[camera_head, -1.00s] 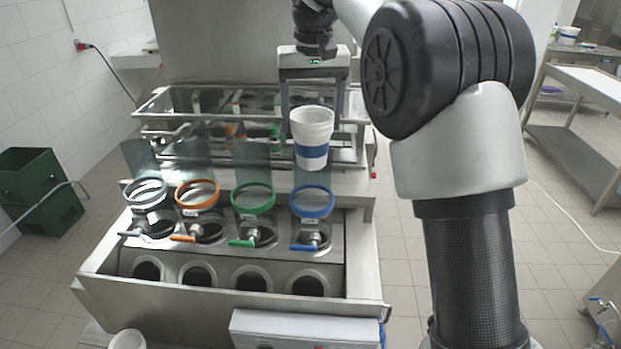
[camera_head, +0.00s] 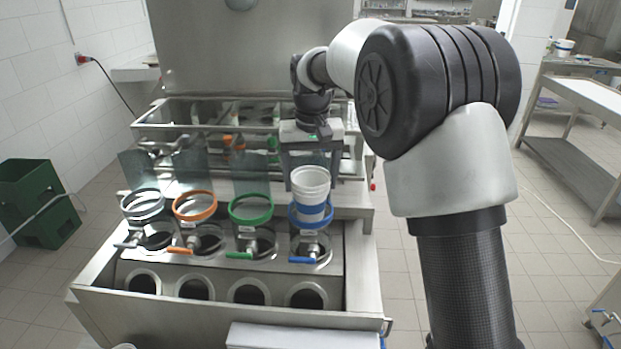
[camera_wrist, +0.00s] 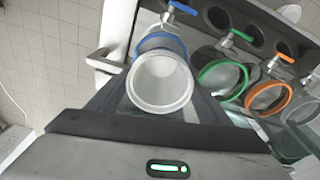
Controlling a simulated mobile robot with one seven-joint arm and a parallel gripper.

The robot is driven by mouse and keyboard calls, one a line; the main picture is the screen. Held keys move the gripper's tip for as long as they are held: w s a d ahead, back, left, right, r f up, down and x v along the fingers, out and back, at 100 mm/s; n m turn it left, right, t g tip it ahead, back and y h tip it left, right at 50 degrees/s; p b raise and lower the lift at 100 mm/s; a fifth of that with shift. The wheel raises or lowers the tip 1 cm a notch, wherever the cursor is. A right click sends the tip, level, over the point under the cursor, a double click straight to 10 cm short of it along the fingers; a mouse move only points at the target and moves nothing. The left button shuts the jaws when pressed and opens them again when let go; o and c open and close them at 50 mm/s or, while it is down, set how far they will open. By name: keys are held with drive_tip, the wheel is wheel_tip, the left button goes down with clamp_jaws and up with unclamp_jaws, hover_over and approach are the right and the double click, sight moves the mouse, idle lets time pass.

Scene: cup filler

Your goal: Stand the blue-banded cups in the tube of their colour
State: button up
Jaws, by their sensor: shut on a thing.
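A white cup (camera_head: 311,180) with a blue band is upright between the fingers of my gripper (camera_head: 312,172), which is shut on it. The cup's lower part overlaps the blue-ringed clear tube (camera_head: 330,213) and seems to be in its mouth; how deep I cannot tell. In the wrist view the cup's open mouth (camera_wrist: 162,82) faces the camera and looks empty, with the blue ring (camera_wrist: 160,43) partly hidden behind it. Another white-and-blue cup (camera_head: 564,47) stands far off on the table at the right.
Orange-ringed (camera_head: 195,205), green-ringed (camera_head: 251,209) and white-ringed (camera_head: 143,205) tubes stand in a row left of the blue one, with valve handles below. A metal tray frame (camera_head: 215,110) lies behind. Green crates (camera_head: 38,205) stand on the floor at left.

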drive_tip(key=shift+f, duration=0.1)
drive_tip(key=shift+f, duration=0.1)
drive_tip(key=o, duration=1)
